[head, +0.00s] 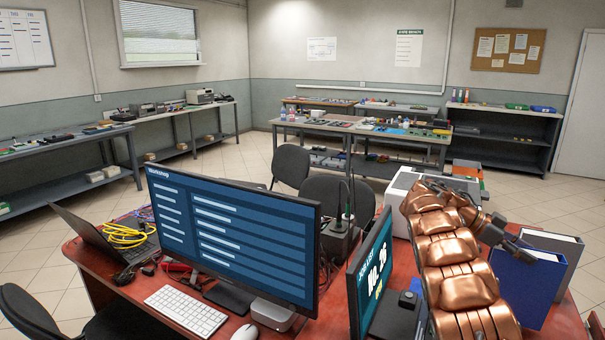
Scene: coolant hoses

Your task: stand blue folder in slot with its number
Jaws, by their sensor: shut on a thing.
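A blue folder (522,290) stands upright at the right end of the red desk (563,325), its pale page edges showing at the top. My gripper (522,252) is shut on its upper edge, with dark fingers reaching down from the copper-coloured arm. A grey folder (572,246) stands close behind the blue one. No numbered slot can be made out, and my arm hides part of the desk. No number is readable on the blue folder.
A large monitor (235,235), a keyboard (186,311), a mouse (245,333) and a laptop (95,245) fill the desk's left and middle. A white machine (400,185) stands behind my arm. Dark chairs (335,195) are beyond the desk. Workbenches line the far walls.

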